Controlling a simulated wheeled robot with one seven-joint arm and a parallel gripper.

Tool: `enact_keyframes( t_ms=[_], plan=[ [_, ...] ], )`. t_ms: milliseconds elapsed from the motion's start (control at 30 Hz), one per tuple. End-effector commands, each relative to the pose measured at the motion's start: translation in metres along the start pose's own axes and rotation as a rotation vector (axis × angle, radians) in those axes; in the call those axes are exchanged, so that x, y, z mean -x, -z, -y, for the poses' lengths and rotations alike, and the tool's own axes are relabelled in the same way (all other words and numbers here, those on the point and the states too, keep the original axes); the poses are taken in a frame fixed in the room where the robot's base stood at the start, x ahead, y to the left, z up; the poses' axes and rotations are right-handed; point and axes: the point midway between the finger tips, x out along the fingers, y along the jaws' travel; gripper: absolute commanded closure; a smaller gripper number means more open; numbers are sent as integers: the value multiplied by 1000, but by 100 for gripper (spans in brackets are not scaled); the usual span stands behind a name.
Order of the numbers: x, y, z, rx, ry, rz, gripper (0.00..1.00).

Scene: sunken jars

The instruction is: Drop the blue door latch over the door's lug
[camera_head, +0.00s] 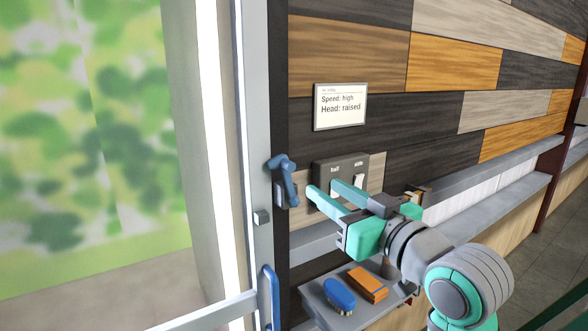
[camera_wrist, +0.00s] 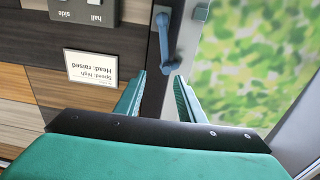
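The blue latch (camera_head: 284,176) is mounted on the dark frame strip beside the door's edge. It stands about upright, with a bent piece at its top. It also shows upside down in the wrist view (camera_wrist: 165,42). A small grey block, seemingly the lug (camera_head: 262,217), sticks out of the pale door edge, left of and below the latch, apart from it. My gripper (camera_head: 324,189) is open, its two teal fingers just right of the latch in the head view. In the wrist view, the gap between the fingers (camera_wrist: 160,82) lies below the latch and looks empty.
A switch panel (camera_head: 340,172) marked hall and side is behind my fingers, under a sign (camera_head: 340,107). A blue door handle (camera_head: 268,297) is lower left. A grey shelf (camera_head: 322,311) holds a blue brush (camera_head: 339,295) and an orange block (camera_head: 367,284).

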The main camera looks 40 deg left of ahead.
Motion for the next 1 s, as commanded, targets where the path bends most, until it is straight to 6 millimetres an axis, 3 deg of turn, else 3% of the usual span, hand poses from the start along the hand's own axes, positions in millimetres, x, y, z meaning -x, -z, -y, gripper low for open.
enact_keyframes(
  t_ms=[100, 333, 733, 1000],
  plan=[
    [0, 14, 10, 37, 22, 22, 64],
    [-11, 17, 14, 48, 34, 34, 64],
    [-78, 14, 16, 47, 33, 34, 64],
    [-104, 14, 17, 47, 32, 33, 64]
  ],
)
